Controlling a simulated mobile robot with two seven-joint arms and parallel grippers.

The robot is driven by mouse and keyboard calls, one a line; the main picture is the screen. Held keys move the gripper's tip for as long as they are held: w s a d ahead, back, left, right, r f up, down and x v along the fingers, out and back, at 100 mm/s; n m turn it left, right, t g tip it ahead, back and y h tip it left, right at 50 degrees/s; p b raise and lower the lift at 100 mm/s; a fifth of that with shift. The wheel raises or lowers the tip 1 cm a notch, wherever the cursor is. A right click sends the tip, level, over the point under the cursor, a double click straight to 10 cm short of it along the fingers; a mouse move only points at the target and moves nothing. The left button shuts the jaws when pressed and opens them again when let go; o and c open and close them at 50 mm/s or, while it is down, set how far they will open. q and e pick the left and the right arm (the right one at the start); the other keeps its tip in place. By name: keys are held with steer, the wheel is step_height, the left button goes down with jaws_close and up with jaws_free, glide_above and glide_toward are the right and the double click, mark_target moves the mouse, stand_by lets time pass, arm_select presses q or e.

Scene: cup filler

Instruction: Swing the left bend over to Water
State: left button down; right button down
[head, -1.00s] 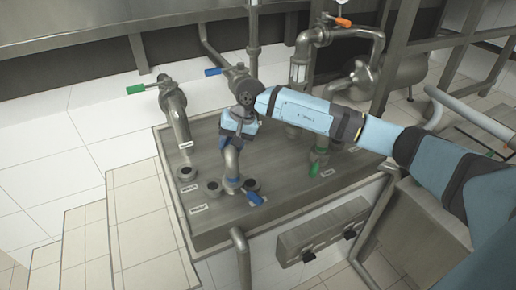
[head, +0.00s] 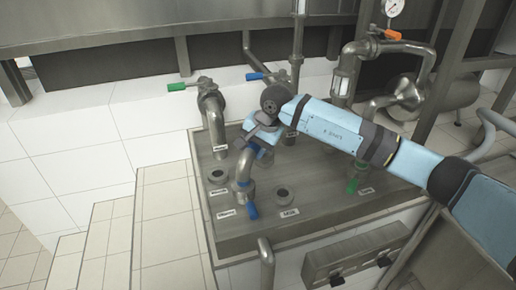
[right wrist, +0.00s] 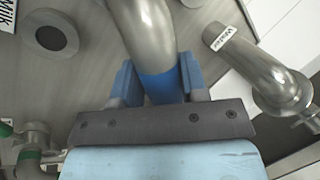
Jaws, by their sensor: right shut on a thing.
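The left bend (head: 243,172) is a curved steel pipe with a blue band and a blue lever (head: 252,211) at its lower end. My right gripper (head: 257,143) is shut on it from above; in the right wrist view its jaws sit on both sides of the blue band (right wrist: 162,86). The bend's lower end stands in front of the middle port, which it hides; I cannot tell whether it is seated. A "Water" label (right wrist: 221,38) shows in the right wrist view beside a fixed steel pipe (right wrist: 268,75). My left gripper is out of view.
Round ports stand left (head: 218,177) and right (head: 281,194) of the bend on the steel plate (head: 320,200). A pipe with a green handle (head: 177,86) stands behind left. Another bend with a green lever (head: 352,186) is at right.

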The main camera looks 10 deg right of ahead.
steer(key=shift+r, duration=0.1)
steer(key=c, duration=0.7)
jaws_free()
steer(key=shift+o, duration=0.2)
steer(key=v, duration=1.3)
steer(key=shift+d+r+p, duration=0.25)
steer(key=shift+r+p, duration=0.05)
steer(key=shift+p, duration=0.1)
